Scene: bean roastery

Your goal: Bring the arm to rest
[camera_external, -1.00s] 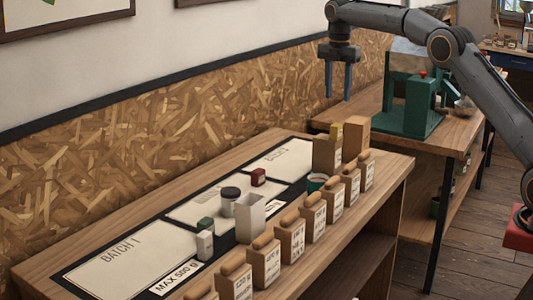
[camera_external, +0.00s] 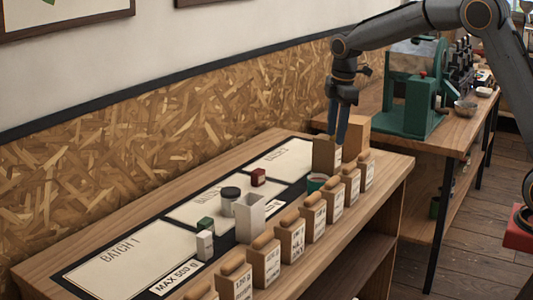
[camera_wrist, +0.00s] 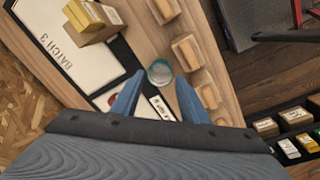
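My gripper (camera_external: 338,138) hangs pointing down over the back right of the bench, in front of or just above a tall brown box (camera_external: 327,156). In the wrist view my gripper's blue fingers (camera_wrist: 158,88) stand apart with nothing between them. A small teal-rimmed cup (camera_wrist: 160,72) shows just beyond the fingertips and lower down; it also shows in the external view (camera_external: 316,182). I cannot tell the exact gap between the fingers and the box.
Several wooden-handled, labelled blocks (camera_external: 290,238) line the bench's front edge. Batch cards (camera_external: 115,260) lie on a black mat with a white open container (camera_external: 250,217), a dark-lidded jar (camera_external: 229,200) and a red box (camera_external: 258,177). A green machine (camera_external: 408,105) stands on the table behind.

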